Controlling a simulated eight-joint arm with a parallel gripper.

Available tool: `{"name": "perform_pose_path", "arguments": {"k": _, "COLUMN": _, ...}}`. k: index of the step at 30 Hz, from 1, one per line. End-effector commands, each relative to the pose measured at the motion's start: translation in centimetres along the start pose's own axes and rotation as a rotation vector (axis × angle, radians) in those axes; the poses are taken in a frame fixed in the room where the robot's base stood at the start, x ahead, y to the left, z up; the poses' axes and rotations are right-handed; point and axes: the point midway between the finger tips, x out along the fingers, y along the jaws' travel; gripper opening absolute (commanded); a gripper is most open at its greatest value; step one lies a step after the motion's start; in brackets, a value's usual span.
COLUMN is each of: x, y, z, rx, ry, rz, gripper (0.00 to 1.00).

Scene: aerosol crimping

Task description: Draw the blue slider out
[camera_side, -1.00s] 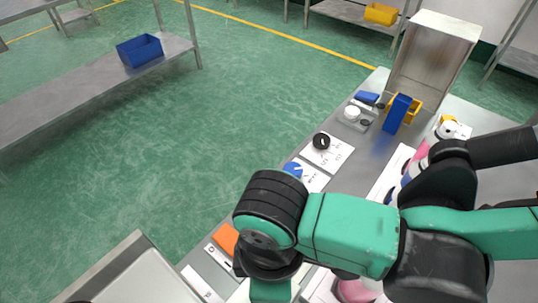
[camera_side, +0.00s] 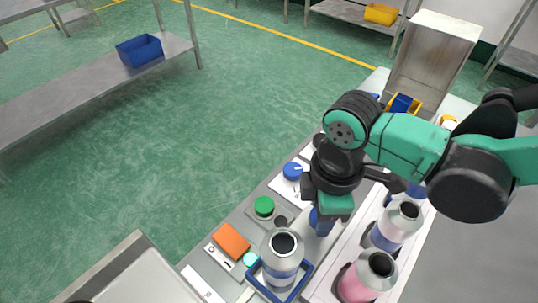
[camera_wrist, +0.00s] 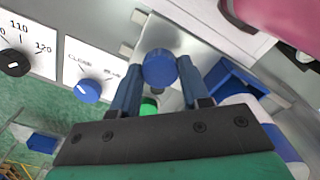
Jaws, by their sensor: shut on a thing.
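The blue slider (camera_wrist: 160,68) shows in the wrist view as a round blue knob in front of a grey metal plate. My gripper (camera_wrist: 160,80) has its two blue fingers on either side of this knob and is shut on it. In the side view my gripper (camera_side: 321,222) points down at the bench behind the silver can. The slider itself is hidden there by the gripper and the can.
A silver can (camera_side: 282,258) stands in a blue square frame (camera_side: 262,288) just in front of my gripper. Two more open cans (camera_side: 399,226) (camera_side: 368,278) stand to the right. A blue dial (camera_side: 292,171), green button (camera_side: 264,206) and orange block (camera_side: 231,241) lie left.

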Motion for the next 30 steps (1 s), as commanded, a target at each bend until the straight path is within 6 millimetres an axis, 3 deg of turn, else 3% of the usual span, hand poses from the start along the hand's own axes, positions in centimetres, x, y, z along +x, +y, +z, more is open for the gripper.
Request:
{"name": "perform_pose_path", "arguments": {"k": 3, "x": -0.01, "y": 0.91, "z": 0.55, "rx": 0.003, "ry": 0.006, "rz": 0.005, "gripper": 0.00}}
{"name": "perform_pose_path", "arguments": {"k": 14, "x": 0.00, "y": 1.30, "z": 0.86, "rx": 0.004, "ry": 0.003, "rz": 0.009, "gripper": 0.00}}
{"name": "perform_pose_path", "arguments": {"k": 15, "x": 0.00, "y": 1.31, "z": 0.87, "rx": 0.004, "ry": 0.003, "rz": 0.010, "gripper": 0.49}}
{"name": "perform_pose_path", "arguments": {"k": 18, "x": 0.00, "y": 1.24, "z": 0.85, "rx": 0.003, "ry": 0.003, "rz": 0.008, "gripper": 0.73}}
{"name": "perform_pose_path", "arguments": {"k": 30, "x": -0.88, "y": 1.08, "z": 0.78, "rx": 0.001, "ry": 0.003, "rz": 0.003, "gripper": 0.73}}
